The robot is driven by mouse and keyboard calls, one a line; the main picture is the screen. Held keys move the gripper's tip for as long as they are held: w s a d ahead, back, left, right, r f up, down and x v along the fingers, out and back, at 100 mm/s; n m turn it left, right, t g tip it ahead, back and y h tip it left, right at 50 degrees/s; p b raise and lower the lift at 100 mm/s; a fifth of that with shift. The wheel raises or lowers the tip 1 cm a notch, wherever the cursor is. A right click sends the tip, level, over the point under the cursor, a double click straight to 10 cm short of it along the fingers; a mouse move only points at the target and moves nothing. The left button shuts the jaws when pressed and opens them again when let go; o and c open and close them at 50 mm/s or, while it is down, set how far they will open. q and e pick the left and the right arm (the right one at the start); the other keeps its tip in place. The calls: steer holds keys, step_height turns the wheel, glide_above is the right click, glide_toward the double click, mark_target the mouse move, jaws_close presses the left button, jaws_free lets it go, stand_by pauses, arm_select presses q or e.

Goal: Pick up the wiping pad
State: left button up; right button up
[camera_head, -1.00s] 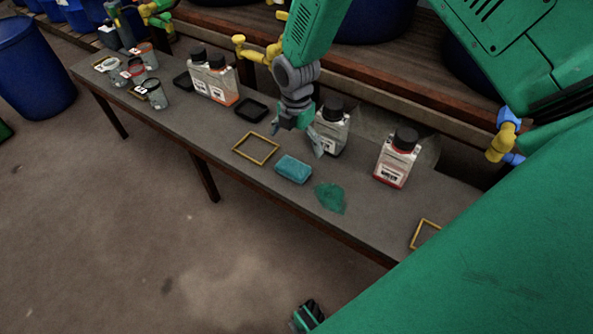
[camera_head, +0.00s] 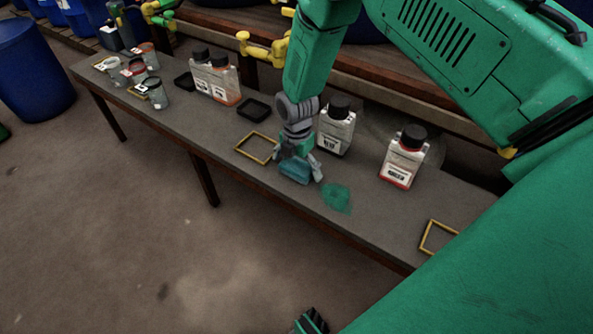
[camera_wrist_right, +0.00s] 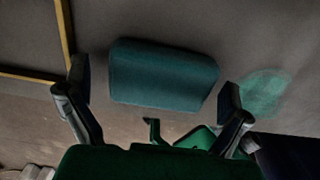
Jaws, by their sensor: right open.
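The wiping pad (camera_head: 296,170) is a blue-teal block lying on the grey bench, right of a yellow square frame. In the right wrist view the pad (camera_wrist_right: 162,75) lies between and ahead of the two spread fingers. My right gripper (camera_head: 298,172) is open, pointing down over the pad, and hides part of it in the head view. Its fingers in the right wrist view (camera_wrist_right: 158,112) show a gap on both sides of the pad. Whether they touch it cannot be told.
A green smear (camera_head: 337,198) marks the bench (camera_head: 375,220) right of the pad. A dark-capped bottle (camera_head: 336,128) stands close behind my right gripper, and a red-edged bottle (camera_head: 404,158) stands farther right. The yellow frame (camera_head: 256,147) lies left. Cups and bottles stand at the far left.

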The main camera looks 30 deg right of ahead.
mark_target(297, 164)
steer(key=shift+a+r, duration=0.1)
steer(key=shift+a, duration=0.05)
steer(key=c, duration=0.9)
steer(key=shift+s+d, duration=0.1)
steer(key=shift+d, duration=0.35)
steer(key=r+p, duration=0.1)
steer(key=r, duration=0.3)
steer(key=r+p, duration=0.2)
steer(key=r, duration=0.2)
steer(key=shift+a+r, duration=0.2)
steer(key=shift+r, duration=0.05)
steer(key=shift+r+p, duration=0.3)
steer(key=shift+r, duration=0.35)
arm_select(q)
step_height(297, 164, up, 4)
steer(key=shift+f, duration=0.15)
arm_select(e)
steer(key=shift+c, duration=0.4)
